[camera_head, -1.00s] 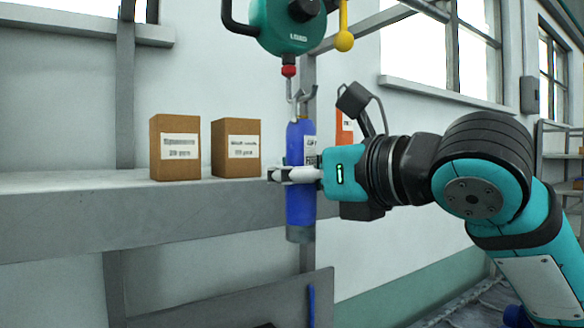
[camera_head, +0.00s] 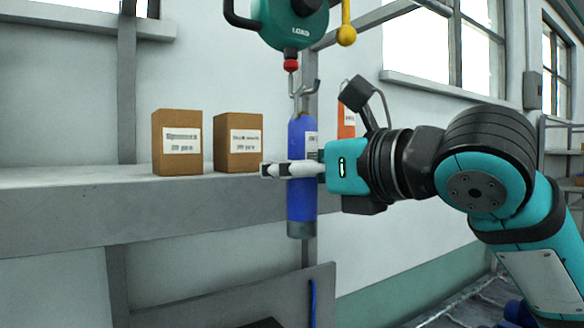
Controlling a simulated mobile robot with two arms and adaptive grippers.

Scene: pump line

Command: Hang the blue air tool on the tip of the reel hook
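The blue air tool (camera_head: 302,205) is upright below the teal reel (camera_head: 292,22). The metal reel hook (camera_head: 313,90) hangs under the reel's red stop, and the tool's top eyelet (camera_head: 298,98) is at the hook. Whether it sits right on the tip is too small to tell. My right gripper (camera_head: 272,170) reaches in from the right at the tool's middle. Its near finger crosses in front of the tool and looks spread away from it; the far finger is mostly hidden. My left gripper is not in view.
Two brown boxes, a left one (camera_head: 177,142) and a right one (camera_head: 239,142), stand on the grey shelf (camera_head: 90,225) left of the tool. A yellow ball handle (camera_head: 346,36) hangs right of the reel. A grey post runs behind the tool.

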